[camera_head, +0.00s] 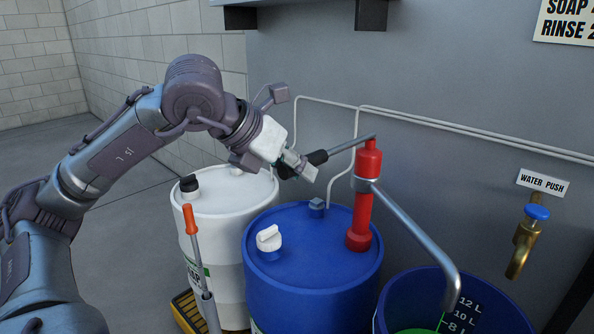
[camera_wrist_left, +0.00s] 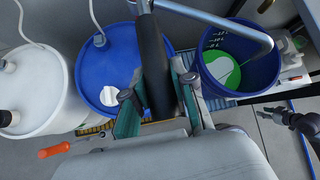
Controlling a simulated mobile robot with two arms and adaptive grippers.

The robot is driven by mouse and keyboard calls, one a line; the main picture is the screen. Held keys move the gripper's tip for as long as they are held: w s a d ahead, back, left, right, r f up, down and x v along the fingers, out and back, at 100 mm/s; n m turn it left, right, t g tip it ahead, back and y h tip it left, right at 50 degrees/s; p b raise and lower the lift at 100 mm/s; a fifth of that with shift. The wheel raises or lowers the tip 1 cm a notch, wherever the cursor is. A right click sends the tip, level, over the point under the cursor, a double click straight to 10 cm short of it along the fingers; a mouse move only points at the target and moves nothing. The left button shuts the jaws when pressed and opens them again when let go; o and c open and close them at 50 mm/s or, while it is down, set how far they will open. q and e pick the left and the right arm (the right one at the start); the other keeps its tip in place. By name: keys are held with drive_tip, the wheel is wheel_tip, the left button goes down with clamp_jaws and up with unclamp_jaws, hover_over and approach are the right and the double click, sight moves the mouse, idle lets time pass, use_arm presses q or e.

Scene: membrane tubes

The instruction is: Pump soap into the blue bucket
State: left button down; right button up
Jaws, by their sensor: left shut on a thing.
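The red soap pump (camera_head: 363,200) stands upright on the blue drum (camera_head: 300,265). Its metal lever ends in a black handle (camera_head: 316,157). My left gripper (camera_head: 297,165) is shut on this handle, which also runs between its fingers in the left wrist view (camera_wrist_left: 152,65). The grey spout (camera_head: 425,240) slopes down to the right, with its end over the blue bucket (camera_head: 505,310). The bucket has white litre marks, and green shows inside it (camera_wrist_left: 222,72). A dark gripper, apparently my right one (camera_wrist_left: 290,118), is at the right edge of the left wrist view, away from the pump; its fingers are unclear.
A white drum (camera_head: 232,210) with a black cap stands left of the blue drum. An orange-handled tool (camera_head: 191,220) stands before it. A brass tap with a blue knob (camera_head: 536,213) sticks out of the grey wall panel above the bucket's right side.

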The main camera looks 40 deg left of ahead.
use_arm(q)
drive_tip(key=shift+f, duration=0.15)
drive_tip(key=c, duration=0.9)
unclamp_jaws()
drive_tip(key=shift+s+a+r, duration=0.1)
drive_tip(key=shift+s+r, duration=0.05)
drive_tip(key=shift+r, duration=0.05)
drive_tip(key=v, duration=1.1)
drive_tip(key=shift+s+r, duration=0.15)
drive_tip(key=shift+s, duration=0.1)
